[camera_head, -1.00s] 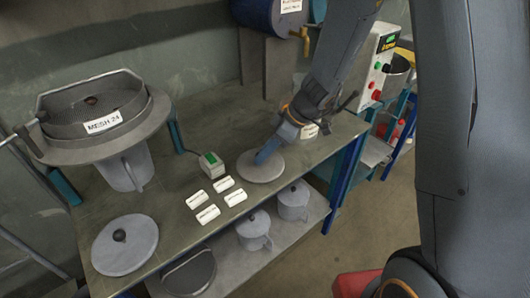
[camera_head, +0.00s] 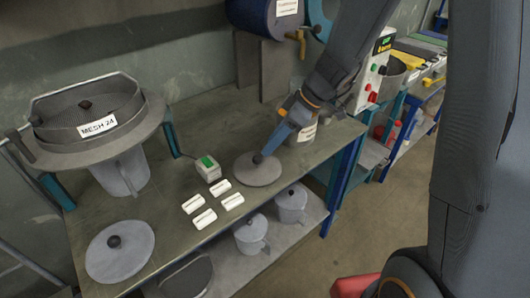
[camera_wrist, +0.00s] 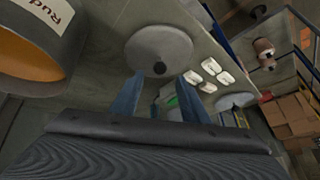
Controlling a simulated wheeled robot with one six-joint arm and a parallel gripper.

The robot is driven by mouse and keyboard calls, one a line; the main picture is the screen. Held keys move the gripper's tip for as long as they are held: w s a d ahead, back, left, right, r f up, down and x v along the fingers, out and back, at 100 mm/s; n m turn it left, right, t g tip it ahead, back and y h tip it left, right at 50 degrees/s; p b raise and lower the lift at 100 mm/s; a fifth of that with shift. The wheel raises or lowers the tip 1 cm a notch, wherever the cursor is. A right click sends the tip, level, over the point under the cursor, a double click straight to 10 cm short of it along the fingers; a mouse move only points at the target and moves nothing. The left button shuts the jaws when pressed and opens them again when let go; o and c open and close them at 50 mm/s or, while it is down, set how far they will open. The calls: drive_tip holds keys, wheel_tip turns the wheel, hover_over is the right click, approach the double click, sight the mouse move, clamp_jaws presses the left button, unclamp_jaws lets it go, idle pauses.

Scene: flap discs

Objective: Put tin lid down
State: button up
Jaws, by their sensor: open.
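A round grey tin lid (camera_head: 250,174) with a dark knob (camera_head: 258,157) lies flat on the workbench, knob up, near its front edge. It also shows in the wrist view (camera_wrist: 150,45), just beyond my fingertips. My gripper (camera_head: 268,151) is close behind and right of the knob in the head view. In the wrist view my gripper (camera_wrist: 159,80) has its two blue fingers apart with nothing between them. The knob sits just past the gap, seemingly clear of both fingers.
Another grey lid (camera_head: 117,262) lies at the bench's left front. Several white labelled blocks (camera_head: 204,218) and a small green-topped box (camera_head: 208,170) lie left of the lid. A sieve (camera_head: 92,125) stands at far left. Lidded pots (camera_head: 252,238) stand on the lower shelf.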

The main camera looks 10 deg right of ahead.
drive_tip(key=v, duration=0.5)
drive_tip(key=s+d+f+m+h, duration=0.2)
drive_tip(key=s+d+m+h, duration=0.1)
drive_tip(key=s+m, duration=0.3)
drive_tip(key=s+d+f+m+h, duration=0.1)
drive_tip(key=s+d+m+h, duration=0.2)
drive_tip(key=s+d+m, duration=0.2)
drive_tip(key=shift+s+f+m+b, duration=0.4)
drive_tip(key=shift+s+m, duration=0.7)
drive_tip(key=shift+s, duration=0.55)
drive_tip(key=shift+d, duration=0.15)
